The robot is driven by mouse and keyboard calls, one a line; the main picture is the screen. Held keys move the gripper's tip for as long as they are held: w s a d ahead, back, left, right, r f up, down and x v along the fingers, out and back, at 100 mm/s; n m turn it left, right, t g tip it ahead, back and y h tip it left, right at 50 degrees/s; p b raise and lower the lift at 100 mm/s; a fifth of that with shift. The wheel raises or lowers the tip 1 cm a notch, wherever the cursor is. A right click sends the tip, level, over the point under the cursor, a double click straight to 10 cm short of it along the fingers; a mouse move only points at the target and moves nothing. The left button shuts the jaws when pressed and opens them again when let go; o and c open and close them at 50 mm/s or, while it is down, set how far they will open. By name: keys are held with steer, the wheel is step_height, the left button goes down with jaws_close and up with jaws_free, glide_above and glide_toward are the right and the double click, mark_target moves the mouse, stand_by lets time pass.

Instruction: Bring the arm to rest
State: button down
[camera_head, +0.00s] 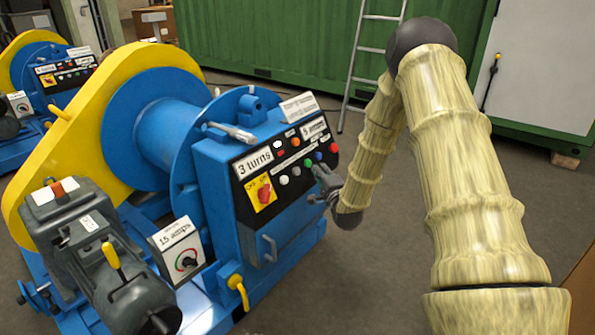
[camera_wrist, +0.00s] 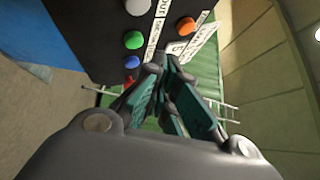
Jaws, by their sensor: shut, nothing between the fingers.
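My arm (camera_head: 465,170) reaches from the lower right up to an elbow and down to the control panel. My gripper (camera_head: 318,172) is shut and empty, at the right part of the black control panel (camera_head: 243,165), close to its coloured buttons. In the wrist view my gripper (camera_wrist: 165,72) has its fingertips together, near the blue button (camera_wrist: 132,62), green button (camera_wrist: 133,40) and orange button (camera_wrist: 186,25). I cannot tell whether the fingertips touch the panel.
A blue winch drum (camera_head: 165,140) with a yellow guard (camera_head: 75,125) stands left of the panel. A grey motor (camera_head: 95,255) and a "15 amps" box (camera_head: 180,252) sit in front. A ladder (camera_head: 372,50) leans on a green container (camera_head: 270,40). Grey floor (camera_head: 375,265) is clear below the arm.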

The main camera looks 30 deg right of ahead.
stand_by(0.4)
steer(key=s+a+f+n+g+y, duration=0.2)
steer(key=s+a+f+n+g, duration=0.35)
steer(key=s+a+f, duration=0.7)
steer(key=s+a+f+n+g+y, duration=0.2)
steer(key=s+a+f+n+g, duration=0.5)
steer(key=f, duration=0.8)
steer(key=s+a+f+n+g, duration=0.2)
steer(key=s+a+n, duration=0.15)
steer(key=s, duration=0.75)
steer(key=s+a+f+n+g, duration=0.2)
steer(key=s+a, duration=0.2)
steer(key=s, duration=0.6)
steer(key=s+a+f+n+g, duration=0.2)
steer(key=s+a+n, duration=0.1)
steer(key=s, duration=0.8)
step_height(320, 180, up, 15)
steer(key=p, duration=1.5)
steer(key=shift+w+p, duration=0.35)
steer(key=shift+w, duration=0.05)
steer(key=shift+a+f, duration=0.1)
